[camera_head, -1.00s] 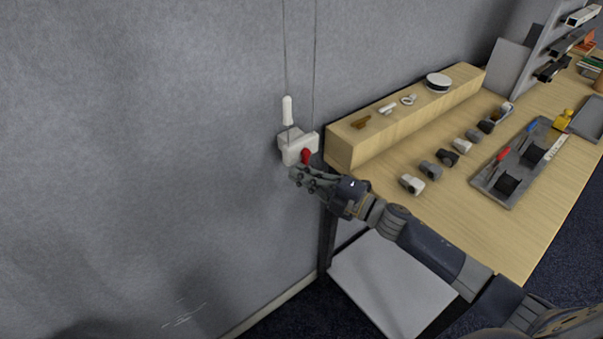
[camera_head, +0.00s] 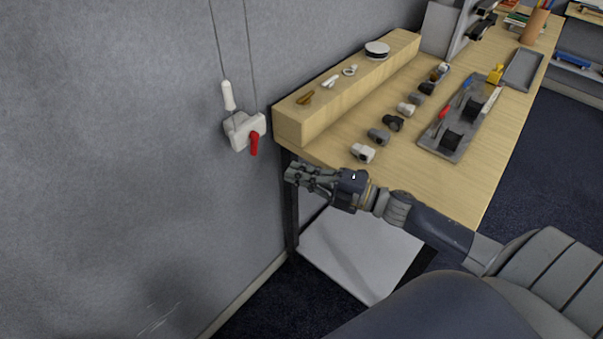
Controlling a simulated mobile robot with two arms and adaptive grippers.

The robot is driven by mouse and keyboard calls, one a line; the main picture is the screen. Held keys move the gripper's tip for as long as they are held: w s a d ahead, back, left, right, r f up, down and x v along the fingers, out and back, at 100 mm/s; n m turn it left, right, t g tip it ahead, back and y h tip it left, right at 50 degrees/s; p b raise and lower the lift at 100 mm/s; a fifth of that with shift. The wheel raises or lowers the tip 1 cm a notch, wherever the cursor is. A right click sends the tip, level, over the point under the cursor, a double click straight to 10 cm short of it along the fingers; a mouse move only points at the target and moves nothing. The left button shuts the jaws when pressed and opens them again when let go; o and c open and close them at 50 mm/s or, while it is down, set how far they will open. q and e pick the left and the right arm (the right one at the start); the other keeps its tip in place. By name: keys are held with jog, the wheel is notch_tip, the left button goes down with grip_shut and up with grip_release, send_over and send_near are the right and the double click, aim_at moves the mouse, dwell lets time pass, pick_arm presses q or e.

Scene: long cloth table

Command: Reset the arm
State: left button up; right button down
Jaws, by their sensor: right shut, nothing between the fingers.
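My right arm comes in from the lower right. Its gripper (camera_head: 292,173) is shut and empty, pointing left in front of the near end of the wooden table (camera_head: 440,182). It is apart from the white wall box (camera_head: 243,131), which sits up and to the left of it. The red lever (camera_head: 254,144) on that box hangs downward, and nothing touches it. My left gripper is not in view.
A raised wooden shelf (camera_head: 300,125) runs along the wall on the table, with small parts on it. Several small blocks, such as a white one (camera_head: 363,152), stand in a row. A grey tray (camera_head: 429,141) holds tools. A white panel (camera_head: 355,255) is under the table.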

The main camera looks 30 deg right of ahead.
jog(key=shift+s+d, duration=0.2)
jog(key=shift+s, duration=0.1)
dwell(0.4)
